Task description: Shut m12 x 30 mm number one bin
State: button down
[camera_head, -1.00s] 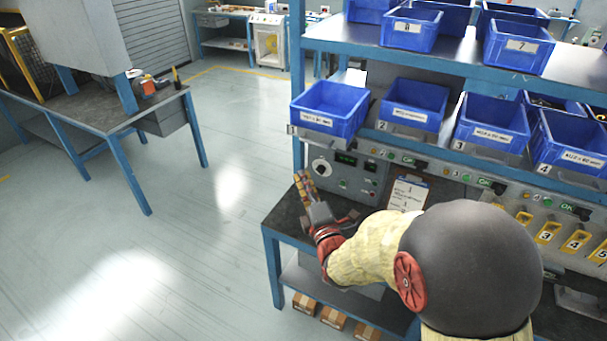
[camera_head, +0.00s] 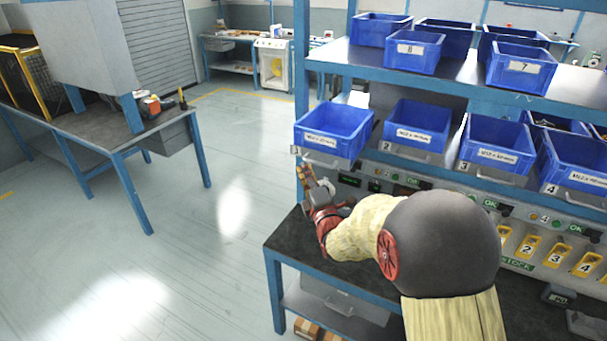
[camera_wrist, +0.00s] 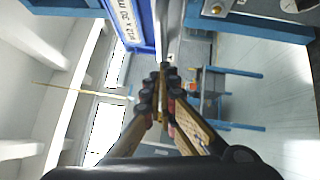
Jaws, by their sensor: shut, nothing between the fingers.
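The number one bin (camera_head: 322,139) is a blue open-top box on a grey drawer front with a handle, at the left end of the lower shelf row. It juts farther out than its neighbours. Its white label, partly cut off, reads about "M12 x 30 mm" in the wrist view (camera_wrist: 122,14). My gripper (camera_head: 304,172) points up just below the bin's front left corner. In the wrist view my gripper (camera_wrist: 163,72) has its fingers together and empty, with the bin's front just beyond and left of the tips. Whether they touch the drawer front cannot be told.
Bins two (camera_head: 416,129), three (camera_head: 494,148) and four (camera_head: 572,171) stand to the right in the same row. The dark bench top (camera_head: 300,240) lies below; open floor is at left.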

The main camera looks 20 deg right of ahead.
jog(key=w+d+b, duration=0.2)
jog(key=w+d, duration=0.1)
jog(key=d, duration=0.1)
jog(key=w+d+b, duration=0.3)
jog(key=d, duration=0.1)
jog(key=w+d+b, duration=0.2)
jog(key=w+d, duration=0.2)
jog(key=d, duration=0.1)
jog(key=shift+f, duration=0.1)
jog(key=shift+w+d+b, duration=0.35)
jog(key=shift+d+b, duration=0.05)
jog(key=shift+r, duration=0.2)
